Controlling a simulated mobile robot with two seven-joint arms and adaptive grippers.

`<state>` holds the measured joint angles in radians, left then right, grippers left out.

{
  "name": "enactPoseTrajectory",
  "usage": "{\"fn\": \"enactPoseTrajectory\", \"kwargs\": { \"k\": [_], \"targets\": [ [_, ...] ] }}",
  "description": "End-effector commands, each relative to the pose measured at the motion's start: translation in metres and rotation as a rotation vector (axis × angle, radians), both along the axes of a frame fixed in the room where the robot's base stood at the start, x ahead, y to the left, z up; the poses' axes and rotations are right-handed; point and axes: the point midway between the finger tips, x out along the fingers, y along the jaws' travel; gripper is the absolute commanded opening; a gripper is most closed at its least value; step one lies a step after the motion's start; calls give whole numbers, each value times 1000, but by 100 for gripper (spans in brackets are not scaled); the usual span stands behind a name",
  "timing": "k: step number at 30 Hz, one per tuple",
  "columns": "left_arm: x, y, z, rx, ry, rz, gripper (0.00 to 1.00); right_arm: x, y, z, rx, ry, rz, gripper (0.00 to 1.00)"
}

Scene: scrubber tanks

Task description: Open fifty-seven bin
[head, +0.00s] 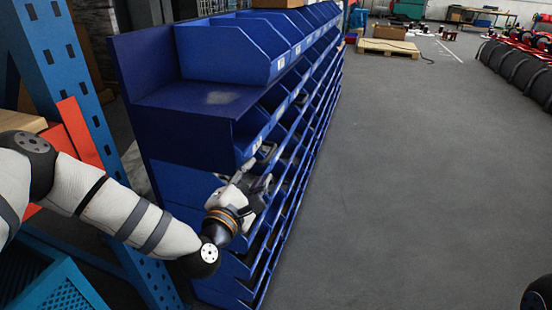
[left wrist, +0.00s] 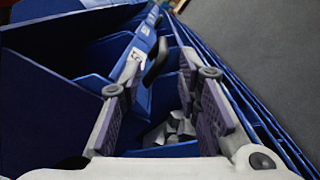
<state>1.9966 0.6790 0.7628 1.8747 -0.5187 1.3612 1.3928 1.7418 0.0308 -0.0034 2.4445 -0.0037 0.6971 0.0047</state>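A tall blue bin rack (head: 165,140) stands left of centre in the head view, with rows of open-fronted bins along its face. I cannot read a number fifty-seven on any bin. My left gripper (head: 257,173) is at the near end of the rack, in front of the middle rows. In the left wrist view, the left gripper (left wrist: 162,72) has its two fingers spread apart. A blue bin front with a white label (left wrist: 145,30) runs between and behind the fingers; I cannot tell whether they touch it. My right gripper is out of view.
Grey crumpled-looking parts (left wrist: 172,128) lie in a bin below the fingers. A blue perforated post (head: 75,90) and a teal crate (head: 60,285) are at the left. The grey floor (head: 400,180) right of the rack is clear. A pallet (head: 388,48) lies farther back.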

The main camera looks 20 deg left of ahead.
Motion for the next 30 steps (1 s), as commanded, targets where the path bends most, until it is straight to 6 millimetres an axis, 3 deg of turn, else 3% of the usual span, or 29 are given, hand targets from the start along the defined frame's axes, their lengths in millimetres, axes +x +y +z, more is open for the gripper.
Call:
{"fn": "enactPoseTrajectory", "kwargs": {
  "k": [6, 10, 20, 25, 30],
  "targets": [
    [54, -4, -2, 4, 2, -2, 31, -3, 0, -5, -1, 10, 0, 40],
    [73, -5, -2, 3, 5, -2, 31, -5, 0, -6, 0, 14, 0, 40],
    [81, -6, -1, 2, 6, -3, 31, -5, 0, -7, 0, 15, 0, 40],
    [81, -5, -1, 3, 6, -3, 0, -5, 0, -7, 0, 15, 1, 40],
    [81, -5, -2, 3, 6, -3, 0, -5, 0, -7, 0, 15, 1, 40]
  ]
}}
